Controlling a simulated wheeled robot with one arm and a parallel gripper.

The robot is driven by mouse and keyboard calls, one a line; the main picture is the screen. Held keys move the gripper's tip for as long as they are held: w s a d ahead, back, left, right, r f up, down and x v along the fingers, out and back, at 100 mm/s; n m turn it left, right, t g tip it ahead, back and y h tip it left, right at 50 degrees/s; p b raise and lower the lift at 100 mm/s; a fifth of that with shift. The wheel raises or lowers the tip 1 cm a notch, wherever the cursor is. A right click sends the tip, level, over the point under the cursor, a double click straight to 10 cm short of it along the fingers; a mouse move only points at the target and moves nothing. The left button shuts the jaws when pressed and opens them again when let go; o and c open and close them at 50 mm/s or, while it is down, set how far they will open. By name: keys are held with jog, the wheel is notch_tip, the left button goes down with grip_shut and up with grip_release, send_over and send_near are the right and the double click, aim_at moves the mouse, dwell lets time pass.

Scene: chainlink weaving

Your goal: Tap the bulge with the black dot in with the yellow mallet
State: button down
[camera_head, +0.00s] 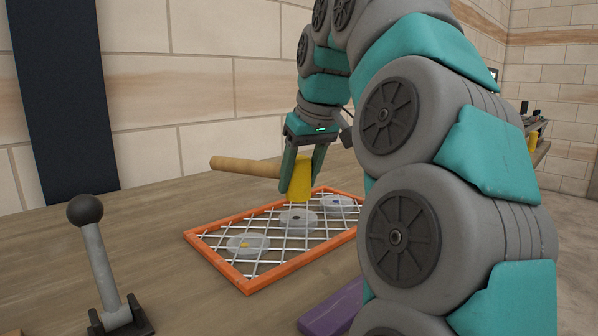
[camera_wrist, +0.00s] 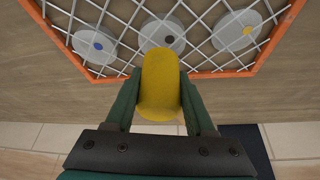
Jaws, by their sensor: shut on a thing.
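My gripper (camera_head: 302,178) is shut on the yellow mallet (camera_head: 299,180), gripping its yellow head. The mallet's wooden handle (camera_head: 243,166) sticks out to the left in the head view. In the wrist view the yellow head (camera_wrist: 159,85) sits between the fingers and hides part of the mesh edge. The bulge with the black dot (camera_head: 297,219) is the middle one of three grey discs in the mesh panel; it also shows in the wrist view (camera_wrist: 162,34), just beyond the mallet head. The mallet head appears above the panel, near this bulge; I cannot tell the exact gap.
The orange-framed mesh panel (camera_head: 216,265) lies on the wooden table (camera_head: 150,215). A yellow-dot bulge (camera_head: 247,244) and a blue-dot bulge (camera_head: 338,204) flank the black one. A black-knobbed lever (camera_head: 98,258) stands at the left front. A purple block (camera_head: 330,308) lies in front.

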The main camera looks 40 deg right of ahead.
aim_at(299, 158)
jog(key=shift+r, duration=0.1)
notch_tip(299, 158, down, 4)
jog(key=shift+r+b, duration=0.1)
jog(key=shift+b, duration=1.05)
jog(key=shift+r+p, duration=0.85)
jog(key=shift+r, duration=0.3)
jog(key=shift+r+p, duration=1.85)
jog(key=shift+r, duration=0.7)
jog(key=shift+f, duration=0.1)
